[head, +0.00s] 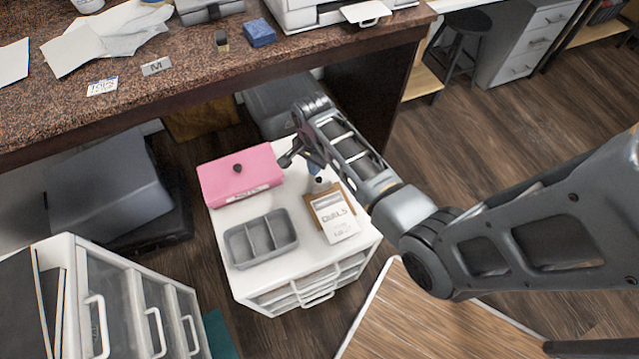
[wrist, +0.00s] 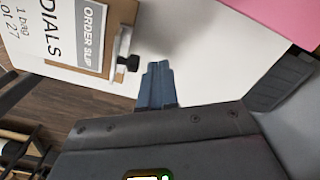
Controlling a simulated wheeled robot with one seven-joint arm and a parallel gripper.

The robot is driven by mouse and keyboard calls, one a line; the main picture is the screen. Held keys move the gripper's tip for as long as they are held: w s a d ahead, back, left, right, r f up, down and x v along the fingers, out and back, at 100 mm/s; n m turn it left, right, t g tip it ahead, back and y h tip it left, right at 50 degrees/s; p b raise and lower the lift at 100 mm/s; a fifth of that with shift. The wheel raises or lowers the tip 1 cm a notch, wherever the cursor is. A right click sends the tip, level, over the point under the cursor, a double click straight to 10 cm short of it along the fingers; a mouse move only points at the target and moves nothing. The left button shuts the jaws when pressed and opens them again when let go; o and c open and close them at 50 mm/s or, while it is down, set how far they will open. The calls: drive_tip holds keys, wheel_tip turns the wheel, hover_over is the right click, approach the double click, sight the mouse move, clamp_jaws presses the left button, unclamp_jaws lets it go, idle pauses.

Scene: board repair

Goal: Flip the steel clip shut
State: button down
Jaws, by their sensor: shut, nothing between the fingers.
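The steel clip (wrist: 123,46) is at the edge of a brown clipboard (wrist: 125,14) in the wrist view, with a dark knob (wrist: 131,63) on it. Its lever appears raised off the board, but its exact angle is hard to tell. The clipboard (head: 316,205) holds a white order slip (head: 334,215) marked "DIALS". My gripper (wrist: 157,68) is shut and empty, its blue fingers just right of the knob in the wrist view, apparently apart from it. In the head view the clip is small and partly hidden near my gripper (head: 314,169).
The clipboard lies on a white drawer cabinet (head: 228,215) with a pink box (head: 240,175) and a grey divided tray (head: 261,240). A granite-look counter (head: 200,80) overhangs behind. A wooden table (head: 420,320) is at the front right.

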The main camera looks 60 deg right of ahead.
drive_tip(key=shift+w+d+r, duration=0.2)
drive_tip(key=shift+w+r, duration=0.05)
drive_tip(key=shift+w, duration=0.1)
drive_tip(key=shift+r+p, duration=0.6)
drive_tip(key=shift+r, duration=3.35)
drive_tip(key=s+f+n+t, duration=0.1)
drive_tip(key=s, duration=0.1)
drive_tip(key=s+f+n+h, duration=0.1)
drive_tip(key=s, duration=0.1)
drive_tip(key=s+a+f+n+t+h, duration=0.1)
drive_tip(key=s+n, duration=0.1)
drive_tip(key=shift+s+f+t, duration=0.25)
drive_tip(key=shift+s+t, duration=0.05)
drive_tip(key=shift+s, duration=0.1)
drive_tip(key=s+a+r+n+t+b, duration=0.1)
drive_tip(key=s+a+r+n+t, duration=0.8)
drive_tip(key=s+a+r+n, duration=0.55)
drive_tip(key=s+a+r+t+y, duration=0.1)
drive_tip(key=s+r, duration=0.2)
drive_tip(key=r, duration=0.3)
drive_tip(key=s+a+r+t+y, duration=0.1)
drive_tip(key=s+r+t, duration=0.1)
drive_tip(key=r, duration=0.4)
drive_tip(key=shift+s+a+r+b, duration=0.3)
drive_tip(key=shift+s+a+r, duration=0.05)
drive_tip(key=shift+s+a, duration=0.05)
